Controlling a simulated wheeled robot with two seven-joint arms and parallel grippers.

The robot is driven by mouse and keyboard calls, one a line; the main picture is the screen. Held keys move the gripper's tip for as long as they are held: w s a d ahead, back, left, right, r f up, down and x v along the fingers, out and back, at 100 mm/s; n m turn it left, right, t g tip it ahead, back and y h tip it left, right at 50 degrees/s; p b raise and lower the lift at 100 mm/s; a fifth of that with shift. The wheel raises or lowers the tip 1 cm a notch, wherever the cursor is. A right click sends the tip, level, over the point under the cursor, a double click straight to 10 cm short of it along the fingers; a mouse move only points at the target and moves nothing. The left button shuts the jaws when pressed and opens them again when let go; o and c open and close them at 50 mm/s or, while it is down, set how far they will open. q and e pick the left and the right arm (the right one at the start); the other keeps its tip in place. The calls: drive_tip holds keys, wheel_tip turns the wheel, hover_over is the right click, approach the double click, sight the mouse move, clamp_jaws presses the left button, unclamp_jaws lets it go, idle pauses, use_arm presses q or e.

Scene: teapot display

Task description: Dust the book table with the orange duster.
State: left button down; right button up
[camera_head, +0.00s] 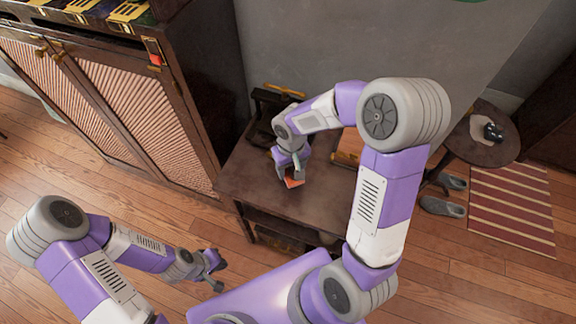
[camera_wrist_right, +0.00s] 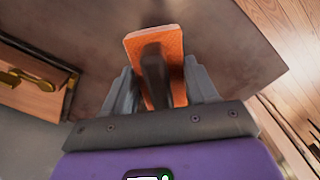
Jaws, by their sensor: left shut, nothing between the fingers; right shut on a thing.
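The book table (camera_head: 315,205) is a dark brown low table against the grey wall, in the middle of the head view. Its top (camera_wrist_right: 225,50) also shows in the right wrist view. The orange duster (camera_wrist_right: 172,45) has a flat orange pad and a dark handle. My right gripper (camera_wrist_right: 158,90) is shut on the handle. In the head view the duster (camera_head: 292,182) is a small orange patch under my right gripper (camera_head: 290,165), at the tabletop; whether the pad touches the top I cannot tell. My left gripper (camera_head: 215,268) is shut and empty, low over the floor left of the table.
A dark cabinet (camera_head: 120,110) with woven doors stands left of the table. Dark objects (camera_head: 272,103) stand at the table's back, and a wooden box (camera_wrist_right: 38,85) shows in the wrist view. A round side table (camera_head: 485,150), slippers (camera_head: 442,207) and a striped rug (camera_head: 510,215) are at the right.

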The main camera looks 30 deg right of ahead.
drive_tip(key=shift+r+p, duration=0.8)
drive_tip(key=shift+r, duration=0.5)
